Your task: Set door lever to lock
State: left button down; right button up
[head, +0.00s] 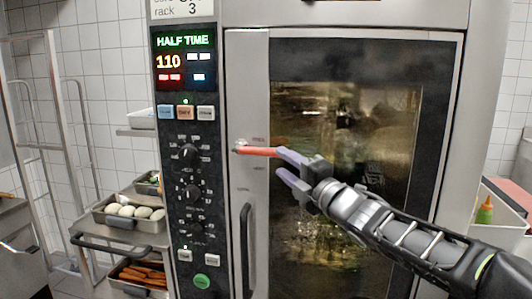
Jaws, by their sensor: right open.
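The red door lever (257,151) is on the left edge of the oven door. It lies nearly level, from its pivot at the left out to the right. My right gripper (280,167) comes in from the right and is open in front of the door. Its upper finger overlaps the lever's right end in the picture; I cannot tell whether they touch. The lower finger is below the lever. Small labels above and below the lever are too blurred to read. My left gripper is not in view.
The oven door has a dark glass window (340,100) and a black vertical handle (247,250) below the lever. A control panel (188,110) reading HALF TIME and 110 is left of the door. Food trays (122,228) stand at the left.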

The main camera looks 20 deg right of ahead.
aim_at(271, 155)
jog(key=shift+w, duration=0.1)
jog(key=w, duration=0.2)
jog(key=w+p, duration=0.1)
jog(key=w, duration=0.2)
jog(key=w+a+r+p, duration=0.1)
jog(key=w, duration=0.1)
jog(key=shift+w, duration=0.25)
grip_shut()
dwell(1.2)
